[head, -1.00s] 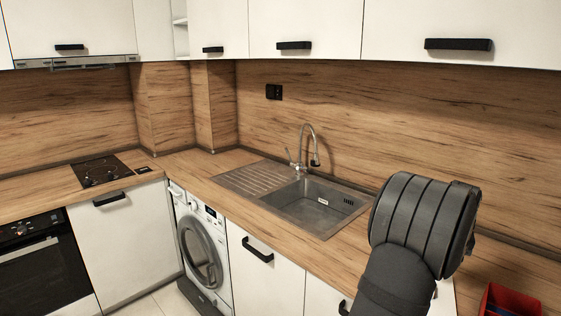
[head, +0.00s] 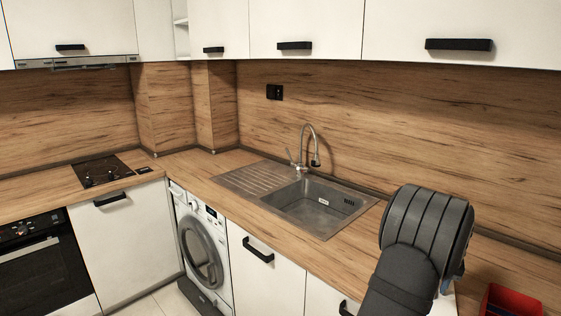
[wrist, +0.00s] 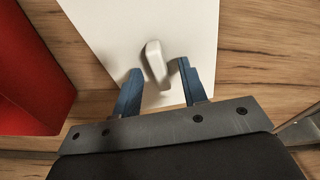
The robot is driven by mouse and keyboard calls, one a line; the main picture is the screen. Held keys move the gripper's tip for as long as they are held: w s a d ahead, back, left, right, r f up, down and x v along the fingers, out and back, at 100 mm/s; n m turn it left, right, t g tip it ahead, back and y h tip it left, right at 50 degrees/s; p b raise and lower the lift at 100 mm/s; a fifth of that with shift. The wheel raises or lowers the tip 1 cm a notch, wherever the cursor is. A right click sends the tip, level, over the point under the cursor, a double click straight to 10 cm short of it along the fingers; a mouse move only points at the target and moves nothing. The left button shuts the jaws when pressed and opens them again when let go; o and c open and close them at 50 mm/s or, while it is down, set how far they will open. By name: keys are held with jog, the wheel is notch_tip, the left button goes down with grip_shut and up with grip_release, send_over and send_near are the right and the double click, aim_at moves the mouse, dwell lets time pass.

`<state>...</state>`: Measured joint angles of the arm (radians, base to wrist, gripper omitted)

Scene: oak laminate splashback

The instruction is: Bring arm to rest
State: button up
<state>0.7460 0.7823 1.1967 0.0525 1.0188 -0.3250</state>
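My gripper (wrist: 159,67) shows in the wrist view with its two blue fingers spread apart. It is open, with visible gaps between the fingers and a small pale grey-white object (wrist: 156,62) seen between them. That object is on a flat white panel or board (wrist: 110,25); whether the fingers are above it or around it, I cannot tell. In the head view my dark arm stands at the right over the counter, and it hides most of the gripper; only a bit of blue shows beside it.
A red open container (head: 512,297) is at the lower right, and its red wall (wrist: 30,70) fills the left of the wrist view. The sink (head: 315,205) with its tap (head: 312,145) is left of my arm. The wooden splashback (head: 420,130) stands behind.

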notch_tip(320, 180, up, 17)
jog(key=s+a, duration=0.1)
jog(key=s, duration=0.1)
jog(key=f, duration=0.6)
jog(key=w+f, duration=0.1)
jog(key=f, duration=0.4)
jog(key=w+d+f, duration=0.1)
jog(key=f, duration=0.5)
jog(key=shift+f, duration=0.3)
notch_tip(320, 180, up, 16)
